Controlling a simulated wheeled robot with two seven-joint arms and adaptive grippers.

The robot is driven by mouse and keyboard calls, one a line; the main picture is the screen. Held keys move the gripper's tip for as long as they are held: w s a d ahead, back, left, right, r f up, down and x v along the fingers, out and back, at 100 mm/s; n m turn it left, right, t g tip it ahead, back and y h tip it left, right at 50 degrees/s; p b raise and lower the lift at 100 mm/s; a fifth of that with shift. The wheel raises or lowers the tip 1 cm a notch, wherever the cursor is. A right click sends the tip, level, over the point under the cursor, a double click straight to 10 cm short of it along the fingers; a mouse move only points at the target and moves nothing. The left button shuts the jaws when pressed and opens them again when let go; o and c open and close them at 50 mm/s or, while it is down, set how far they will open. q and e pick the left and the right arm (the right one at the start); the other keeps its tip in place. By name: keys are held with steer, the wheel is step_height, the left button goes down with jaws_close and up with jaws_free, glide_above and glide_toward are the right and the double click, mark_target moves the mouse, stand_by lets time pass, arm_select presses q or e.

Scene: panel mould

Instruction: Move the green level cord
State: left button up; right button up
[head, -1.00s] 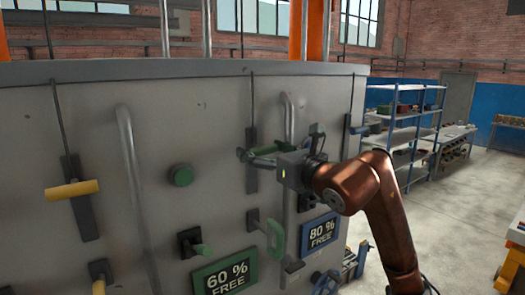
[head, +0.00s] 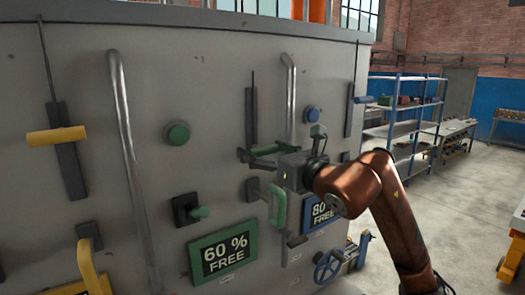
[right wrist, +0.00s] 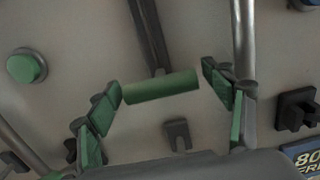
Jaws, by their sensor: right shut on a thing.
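The green level cord's handle (right wrist: 160,87) is a short green bar below a dark slotted plate in the right wrist view. In the head view the plate (head: 251,115) hangs on the grey panel, with a thin cord running up from it. My right gripper (head: 266,156) is at the plate's lower end. Its green-padded fingers (right wrist: 163,88) are shut on the handle, one at each end, and partly hide it in the head view. My left gripper is not in view.
Below stands a green D-shaped handle (head: 278,207) close to my right gripper. Grey vertical pipes (head: 290,100) flank the plate. A green button (head: 177,133), a blue button (head: 312,114), a yellow-handled cord (head: 56,135) and a blue wheel (head: 327,266) are also on the panel.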

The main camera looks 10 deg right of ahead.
steer(key=shift+f, duration=0.35)
steer(key=o, duration=1.7)
steer(key=shift+r, duration=0.1)
steer(key=v, duration=1.2)
steer(key=shift+a, duration=0.1)
